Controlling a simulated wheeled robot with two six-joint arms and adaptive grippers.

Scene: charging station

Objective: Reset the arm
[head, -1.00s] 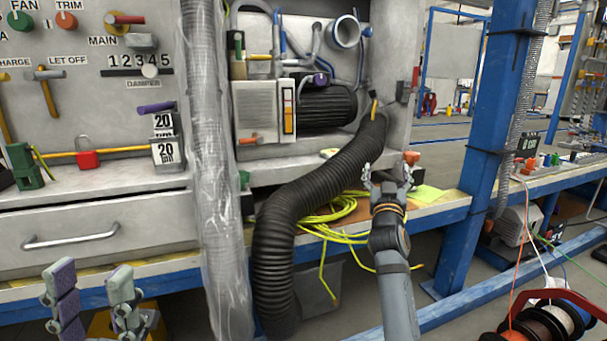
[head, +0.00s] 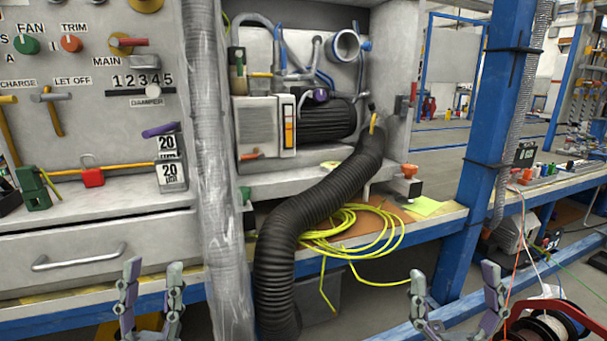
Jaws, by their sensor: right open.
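My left gripper (head: 150,285) is at the lower left, in front of the drawer (head: 85,256). Its two fingers point up and stand apart, with nothing between them. My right gripper (head: 458,292) is at the lower right, in front of the blue bench frame. Its fingers are spread wide and empty. Both grippers are apart from the bench and its objects. The lower parts of both arms are cut off by the frame edge.
A black corrugated hose (head: 283,236) and a clear wrapped duct (head: 222,190) hang down mid-view. Yellow cable (head: 370,250) lies coiled on the bench, partly over its edge. A blue post (head: 490,150) stands right. Cable spools (head: 545,328) sit at the lower right.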

